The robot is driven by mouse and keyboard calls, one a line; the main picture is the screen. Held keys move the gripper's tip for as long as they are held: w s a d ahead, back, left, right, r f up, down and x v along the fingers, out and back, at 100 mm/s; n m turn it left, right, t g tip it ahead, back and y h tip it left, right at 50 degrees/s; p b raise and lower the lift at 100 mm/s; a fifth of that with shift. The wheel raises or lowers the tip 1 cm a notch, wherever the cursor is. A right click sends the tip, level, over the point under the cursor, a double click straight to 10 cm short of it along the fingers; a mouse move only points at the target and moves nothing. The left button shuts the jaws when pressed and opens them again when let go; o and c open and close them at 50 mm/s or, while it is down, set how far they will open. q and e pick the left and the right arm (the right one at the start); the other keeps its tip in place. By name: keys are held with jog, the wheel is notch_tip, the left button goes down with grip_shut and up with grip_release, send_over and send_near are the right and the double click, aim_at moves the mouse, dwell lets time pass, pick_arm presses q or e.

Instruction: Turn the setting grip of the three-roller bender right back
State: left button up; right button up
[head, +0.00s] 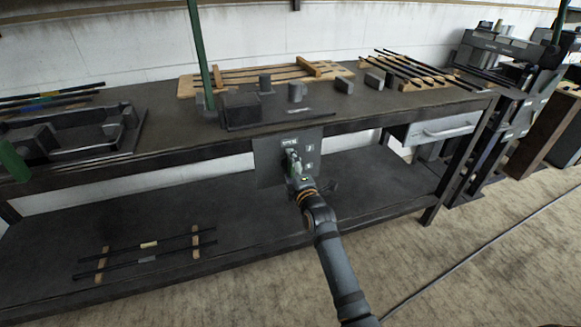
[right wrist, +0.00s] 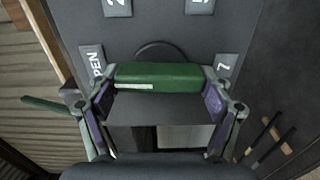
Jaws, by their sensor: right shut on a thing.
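The three-roller bender (head: 242,112) stands on the bench top, with a dark dial plate (head: 268,172) on the bench front below it. The green setting grip (right wrist: 160,76) is a bar lying level across the right wrist view, with a white line at its left part. Tags surround it: "PEN" (right wrist: 92,65) at left, "7" (right wrist: 227,66) at right and two at the top, partly cut off. My right gripper (head: 295,170) is at the plate, shut on the setting grip, with one finger at each end of the bar in the right wrist view.
The bench top (head: 165,128) carries wooden racks with dark rods (head: 265,74) and several small blocks. A lower shelf (head: 375,205) runs beneath the plate. A grey drawer (head: 445,130) hangs to the right.

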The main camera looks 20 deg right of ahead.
pick_arm(q)
jog(key=shift+w, duration=0.15)
pick_arm(e)
jog(key=o, duration=1.1)
pick_arm(q)
jog(key=shift+w+d+r, duration=0.1)
jog(key=shift+w+d, duration=0.15)
jog(key=shift+w, duration=0.05)
pick_arm(e)
jog(key=shift+s, duration=0.15)
pick_arm(q)
jog(key=shift+s+a, duration=0.15)
jog(key=shift+s, duration=0.1)
pick_arm(e)
jog(key=s, duration=1.1)
jog(key=shift+s+d, duration=0.2)
jog(key=shift+s, duration=0.15)
